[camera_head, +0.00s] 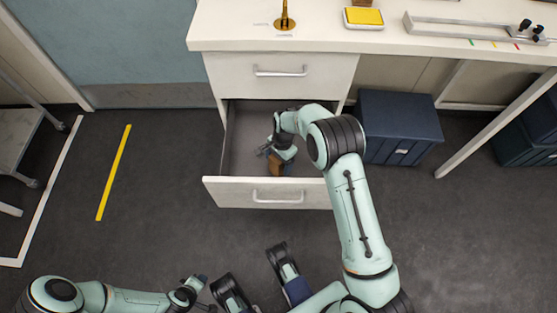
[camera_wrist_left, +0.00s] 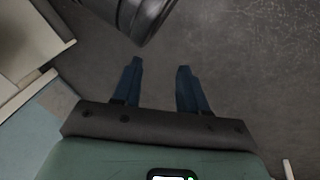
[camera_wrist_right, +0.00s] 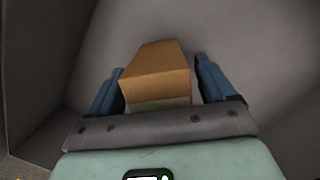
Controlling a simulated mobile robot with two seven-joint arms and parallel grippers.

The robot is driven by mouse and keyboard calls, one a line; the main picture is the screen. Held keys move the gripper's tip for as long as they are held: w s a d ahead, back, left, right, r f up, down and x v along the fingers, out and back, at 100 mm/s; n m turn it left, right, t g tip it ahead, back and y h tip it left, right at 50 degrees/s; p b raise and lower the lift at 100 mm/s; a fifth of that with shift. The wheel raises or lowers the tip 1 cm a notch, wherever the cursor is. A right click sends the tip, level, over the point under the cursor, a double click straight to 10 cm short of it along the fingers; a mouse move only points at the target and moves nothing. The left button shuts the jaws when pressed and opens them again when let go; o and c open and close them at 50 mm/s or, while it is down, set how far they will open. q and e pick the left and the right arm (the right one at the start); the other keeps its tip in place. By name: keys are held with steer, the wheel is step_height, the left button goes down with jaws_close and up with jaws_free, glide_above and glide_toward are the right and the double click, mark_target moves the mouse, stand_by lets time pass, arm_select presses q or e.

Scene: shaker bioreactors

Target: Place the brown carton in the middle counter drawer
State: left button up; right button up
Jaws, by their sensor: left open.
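The brown carton (camera_wrist_right: 156,78) lies between the two blue fingers of my right gripper (camera_wrist_right: 160,67) in the right wrist view. The fingers are spread wide; the left one is close to the carton and a gap shows at the right one. In the head view the carton (camera_head: 274,163) is inside the pulled-out drawer (camera_head: 245,190), partly hidden by my right gripper, which reaches down into it. The drawer sits below a shut drawer (camera_head: 280,73). My left gripper (camera_wrist_left: 160,66) is open and empty above the floor, away from the counter.
The white countertop (camera_head: 350,38) carries a brass item (camera_head: 285,22), a yellow-topped box (camera_head: 363,17) and a metal rack. A dark blue bin (camera_head: 400,125) stands right of the drawers. A white trolley is at the left. Floor in front of the drawer is mostly clear.

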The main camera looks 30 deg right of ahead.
steer(key=shift+r, duration=0.55)
arm_select(q)
steer(key=shift+g+h, duration=0.4)
steer(key=s+d+r+p, duration=0.2)
steer(key=s+r+p, duration=0.1)
steer(key=shift+s+d+r, duration=0.1)
steer(key=shift+s+r, duration=0.05)
steer(key=shift+r, duration=0.1)
arm_select(e)
steer(key=r, duration=0.3)
steer(key=d+r, duration=0.1)
steer(key=r, duration=0.7)
steer(key=shift+w+d+r, duration=0.1)
steer(key=shift+w+d, duration=0.1)
steer(key=shift+d, duration=0.2)
